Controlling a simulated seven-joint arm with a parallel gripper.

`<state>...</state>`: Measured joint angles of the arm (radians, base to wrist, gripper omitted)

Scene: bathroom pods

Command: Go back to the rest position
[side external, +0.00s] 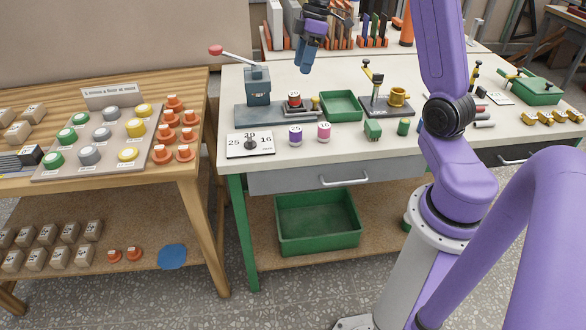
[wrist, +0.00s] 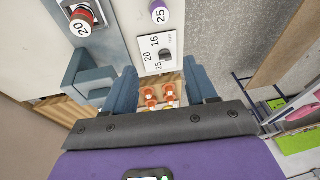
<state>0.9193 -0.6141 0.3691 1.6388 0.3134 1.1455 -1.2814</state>
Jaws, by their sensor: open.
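My gripper (side external: 304,68) is raised above the back of the white bench, to the right of the lever press (side external: 257,88). Its jaws are open and nothing shows between them. In the wrist view, the two blue fingers of my gripper (wrist: 160,88) stand apart, with the dial plate (wrist: 155,52) and orange pieces (wrist: 160,94) seen far below between them. The dial plate (side external: 250,145) lies at the bench's front left. A red and black piece marked 20 (side external: 294,101) sits on the press base. A purple piece marked 25 (side external: 295,136) and a pink piece marked 16 (side external: 324,132) stand in front.
A green tray (side external: 342,106) and a fixture with a brass cup (side external: 398,97) stand right of the press. The press lever's red knob (side external: 216,50) sticks up on the left. A rack of upright items (side external: 372,40) lies behind my gripper.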

